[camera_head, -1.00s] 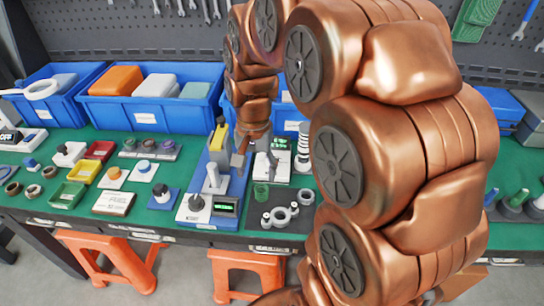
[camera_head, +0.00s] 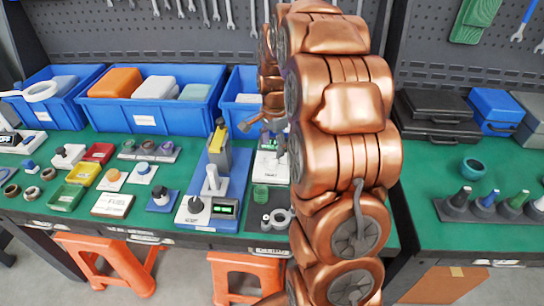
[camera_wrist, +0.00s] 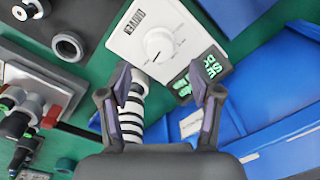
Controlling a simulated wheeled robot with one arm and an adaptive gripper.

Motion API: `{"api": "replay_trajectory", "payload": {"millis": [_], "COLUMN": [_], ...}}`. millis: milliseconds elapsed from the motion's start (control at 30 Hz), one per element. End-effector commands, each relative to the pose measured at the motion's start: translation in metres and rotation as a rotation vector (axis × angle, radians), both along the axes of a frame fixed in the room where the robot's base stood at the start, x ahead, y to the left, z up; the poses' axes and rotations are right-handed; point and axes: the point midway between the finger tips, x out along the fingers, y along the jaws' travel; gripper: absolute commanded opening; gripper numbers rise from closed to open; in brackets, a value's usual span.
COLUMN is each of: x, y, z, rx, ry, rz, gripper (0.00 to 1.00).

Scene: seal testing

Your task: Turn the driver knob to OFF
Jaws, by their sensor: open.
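The driver box (camera_wrist: 150,38) is white, with a round white knob (camera_wrist: 159,44) and a dark display with green text beside it. The text is too blurred to read, and so is the knob's setting. In the head view the driver box (camera_head: 267,166) stands on the green bench, partly hidden by my arm. My gripper (camera_wrist: 165,84) is open and empty. In the wrist view its two fingers show below the knob, apart from it, with the knob lying ahead between them. In the head view my gripper (camera_head: 264,126) is above the bench, near the box.
A striped black-and-white cylinder (camera_wrist: 137,104) stands beside the driver box. A blue press stand (camera_head: 237,180) is left of the box in the head view. A dark plate with rings (camera_head: 270,220) lies in front.

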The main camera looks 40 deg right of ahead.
Motion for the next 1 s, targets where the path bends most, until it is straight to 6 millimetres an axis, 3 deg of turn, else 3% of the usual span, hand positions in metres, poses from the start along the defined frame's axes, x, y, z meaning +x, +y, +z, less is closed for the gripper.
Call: {"api": "replay_trajectory", "payload": {"millis": [333,667,1000], "x": [0.001,0.002,0.002], "y": [0.001,0.0,0.0], "z": [-0.048,-0.055,-0.054], "rx": [0.002,0.0,0.0], "ry": [0.005,0.0,0.0], "rz": [0.001,0.001,0.001], "gripper": [0.63,0.63,0.29]}}
